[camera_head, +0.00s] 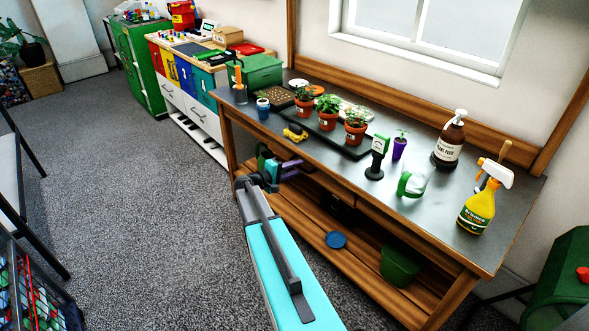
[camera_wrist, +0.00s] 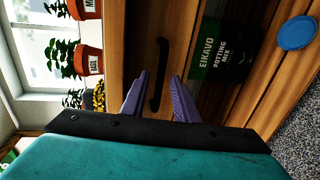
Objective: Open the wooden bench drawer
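The wooden bench (camera_head: 437,215) has a grey metal top and an open lower shelf. In the wrist view, which is turned sideways, its wooden drawer front (camera_wrist: 126,38) carries a dark bar handle (camera_wrist: 163,52). The drawer looks closed. My gripper (camera_wrist: 160,77) is open, with one purple finger on each side of the handle in the picture. I cannot tell whether the fingers touch it. In the head view my gripper (camera_head: 290,172) is at the front edge of the bench, just below the top; the handle is hard to make out there.
Potted plants (camera_head: 328,108), a brown bottle (camera_head: 450,140) and a yellow spray bottle (camera_head: 478,210) stand on the bench. The shelf below holds a blue disc (camera_head: 336,240), a green pot (camera_head: 399,268) and a potting mix bag (camera_wrist: 222,50).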

